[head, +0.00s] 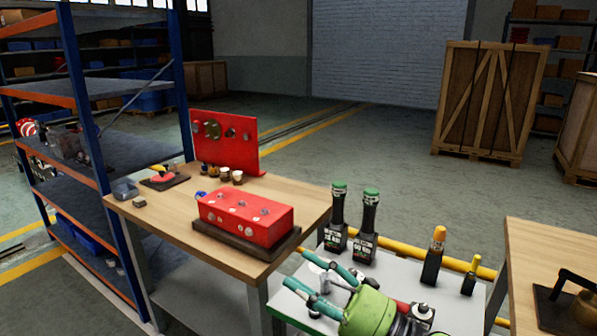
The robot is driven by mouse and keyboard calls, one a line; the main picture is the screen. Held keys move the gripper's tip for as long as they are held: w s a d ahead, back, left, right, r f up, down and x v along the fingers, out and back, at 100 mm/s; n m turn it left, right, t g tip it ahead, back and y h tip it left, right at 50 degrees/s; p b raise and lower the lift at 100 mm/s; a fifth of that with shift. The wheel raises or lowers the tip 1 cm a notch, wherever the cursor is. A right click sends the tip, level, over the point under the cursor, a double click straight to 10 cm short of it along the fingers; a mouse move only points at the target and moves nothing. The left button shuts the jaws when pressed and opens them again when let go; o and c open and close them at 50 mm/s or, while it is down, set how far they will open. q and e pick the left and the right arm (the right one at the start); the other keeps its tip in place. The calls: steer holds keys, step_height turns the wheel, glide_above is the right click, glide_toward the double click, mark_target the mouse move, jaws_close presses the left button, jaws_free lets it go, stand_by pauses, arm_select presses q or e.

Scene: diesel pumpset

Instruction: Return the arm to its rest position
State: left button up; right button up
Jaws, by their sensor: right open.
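My right gripper (297,269) shows at the bottom centre, with a green body and teal fingers pointing left and up. The two fingers are spread apart with nothing between them. It is in front of the grey-white table (288,309) and covers part of its top. I cannot tell its height above the table. The end of the arm behind it runs out of the bottom of the picture. My left gripper does not show.
A wooden workbench (150,213) bears a red block (246,217) and an upright red panel (240,140). Two black green-topped tools (338,218) and smaller orange- and yellow-topped ones (434,258) stand behind my gripper. Another bench (530,255) is at right, a blue shelf rack (82,100) left.

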steer(key=w+d+f+m+t+h, duration=0.25)
steer(key=d+m+t+h, duration=0.35)
steer(key=m, duration=0.4)
steer(key=w+d+f+m+t+h, duration=0.1)
steer(key=d+f+m+t+h, duration=0.3)
steer(key=m+h, duration=0.5)
steer(key=s+d+f+m+g+h, duration=0.3)
steer(key=d+f+m+g+h, duration=0.1)
steer(key=d+f+m, duration=0.4)
steer(key=s+f+m+g, duration=0.5)
steer(key=s+f+g, duration=0.7)
steer(key=s+f, duration=0.9)
steer(key=s+f+g, duration=0.1)
steer(key=s+f, duration=0.1)
steer(key=f, duration=0.9)
steer(key=s+f+g, duration=0.1)
steer(key=s+f, duration=0.2)
steer(key=f, duration=0.8)
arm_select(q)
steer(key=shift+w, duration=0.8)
arm_select(e)
steer(key=s+d+f, duration=0.3)
steer(key=s+f, duration=0.9)
steer(key=s, duration=0.2)
steer(key=shift+s+f+n+g, duration=0.3)
steer(key=shift+s+f+g, duration=0.1)
